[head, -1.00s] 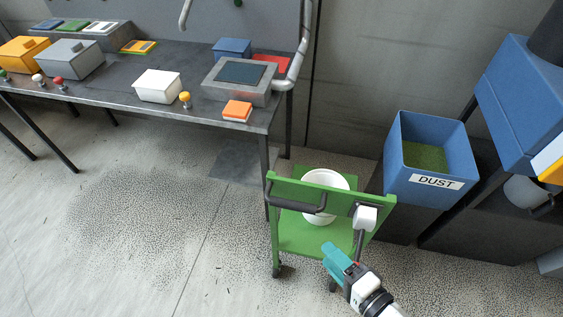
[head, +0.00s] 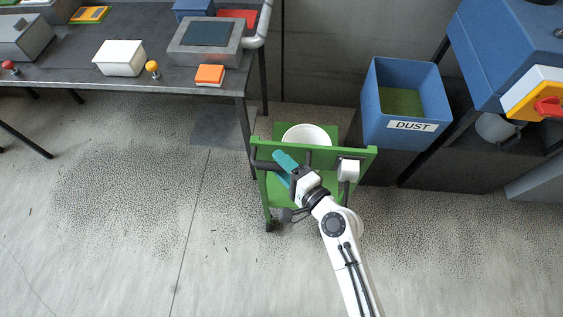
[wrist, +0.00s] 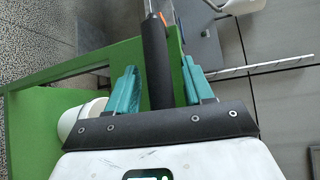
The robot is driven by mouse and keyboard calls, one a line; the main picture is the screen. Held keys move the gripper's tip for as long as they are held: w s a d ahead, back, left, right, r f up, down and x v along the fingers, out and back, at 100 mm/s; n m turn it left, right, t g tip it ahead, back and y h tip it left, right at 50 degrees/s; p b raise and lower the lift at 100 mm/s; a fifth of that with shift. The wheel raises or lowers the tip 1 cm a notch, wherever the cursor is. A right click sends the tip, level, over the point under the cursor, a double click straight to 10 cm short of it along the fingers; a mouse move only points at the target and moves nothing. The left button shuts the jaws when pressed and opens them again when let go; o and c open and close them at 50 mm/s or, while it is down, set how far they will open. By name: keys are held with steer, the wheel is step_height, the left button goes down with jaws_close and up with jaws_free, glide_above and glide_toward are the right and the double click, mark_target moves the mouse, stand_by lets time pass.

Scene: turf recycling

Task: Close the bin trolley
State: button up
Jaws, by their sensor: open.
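The green bin trolley (head: 357,157) stands between the workbench and the blue DUST bin. A white round bin (head: 306,134) sits on it behind the green front frame, and its rim (wrist: 84,117) shows at left in the wrist view. A black handle bar (wrist: 155,60) on the trolley's frame lies between the two teal fingers of my gripper (wrist: 160,88). The fingers are open, one on each side of the bar, with visible gaps. In the head view my gripper (head: 284,168) is at the left part of the frame, partly hiding the handle.
The blue DUST bin (head: 374,120) stands close to the trolley's right. The dark workbench (head: 150,76) is at the left, carrying a white box (head: 120,58) and an orange block (head: 210,75). The speckled floor at left is clear.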

steer(key=shift+w+a, duration=0.1)
steer(key=shift+a, duration=0.05)
jaws_close()
stand_by(0.4)
